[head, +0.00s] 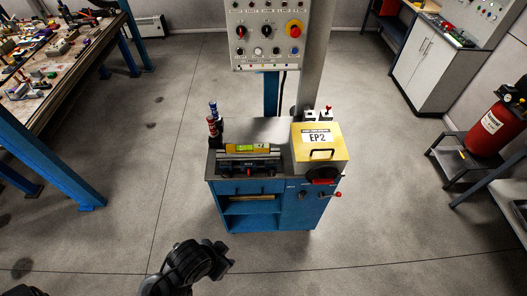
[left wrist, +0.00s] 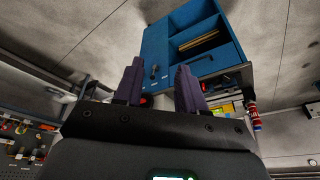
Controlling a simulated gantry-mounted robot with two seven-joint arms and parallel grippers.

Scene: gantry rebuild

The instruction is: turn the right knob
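A grey control panel (head: 267,36) hangs behind the machine bench. Its upper row has a red knob (head: 241,32) at left, a dark knob with a pale mark (head: 267,31) in the middle, and a red button on yellow (head: 294,29) at right. The bench front has a small knob (head: 302,194) and a red-tipped lever (head: 338,194). Which knob is the task's right knob is unclear. My left gripper (left wrist: 158,88) is open and empty, with its fingers apart, short of the blue bench. My black wrist shows low in the head view. My right gripper is out of view.
The blue bench (head: 239,222) carries a yellow EP2 housing (head: 319,157), a vise with a level (head: 247,149), and red and blue bottles (head: 213,122). A cluttered workbench (head: 62,62) stands left; a red extinguisher (head: 492,126) stands right. Floor around the bench is clear.

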